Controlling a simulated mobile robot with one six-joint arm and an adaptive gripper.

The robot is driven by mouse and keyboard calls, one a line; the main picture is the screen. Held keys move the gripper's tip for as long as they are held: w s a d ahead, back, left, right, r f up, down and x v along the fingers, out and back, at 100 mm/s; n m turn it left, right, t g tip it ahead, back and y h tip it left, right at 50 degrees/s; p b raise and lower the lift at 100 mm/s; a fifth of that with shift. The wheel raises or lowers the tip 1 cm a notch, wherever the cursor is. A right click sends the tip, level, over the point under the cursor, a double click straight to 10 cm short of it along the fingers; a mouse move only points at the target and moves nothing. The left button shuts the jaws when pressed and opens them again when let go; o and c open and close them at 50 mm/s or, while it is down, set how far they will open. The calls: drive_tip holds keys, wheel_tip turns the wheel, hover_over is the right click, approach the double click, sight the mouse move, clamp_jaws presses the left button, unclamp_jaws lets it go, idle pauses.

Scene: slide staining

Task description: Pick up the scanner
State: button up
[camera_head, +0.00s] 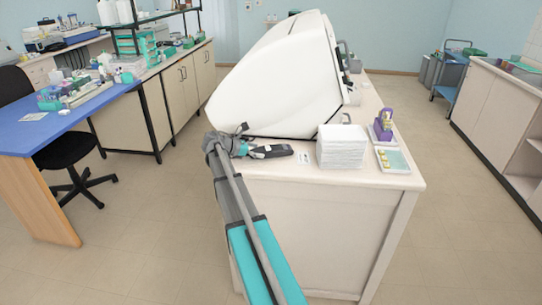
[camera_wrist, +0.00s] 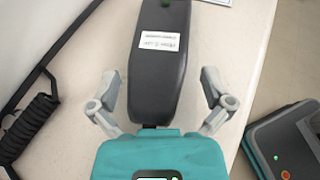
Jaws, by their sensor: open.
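The scanner (camera_head: 270,151) is a dark handheld device lying near the front left of the white counter, beside the large white machine. In the wrist view its long black body (camera_wrist: 160,85) carries a white label and a green spot at the far end. Its near end is hidden by a teal housing. My gripper (camera_head: 243,148) is at the scanner's left end in the head view. In the wrist view the open fingers of my gripper (camera_wrist: 160,90) stand on either side of the body, with a gap on both sides.
The large white machine (camera_head: 275,80) stands just behind the scanner. A white stack (camera_head: 341,147) stands to its right, with a small white card (camera_head: 303,158) between. A purple holder (camera_head: 383,125) and a tray (camera_head: 393,161) are farther right. A black coiled cord (camera_wrist: 30,130) lies at left.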

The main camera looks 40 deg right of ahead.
sight(263, 149)
drive_tip(key=shift+x, duration=0.95)
drive_tip(key=c, duration=1.1)
drive_tip(key=shift+r, duration=0.1)
wheel_tip(263, 149, up, 10)
drive_tip(key=p, duration=0.9)
drive_tip(key=shift+p, duration=0.35)
drive_tip(key=shift+w+a, duration=0.1)
drive_tip(key=shift+w, duration=0.05)
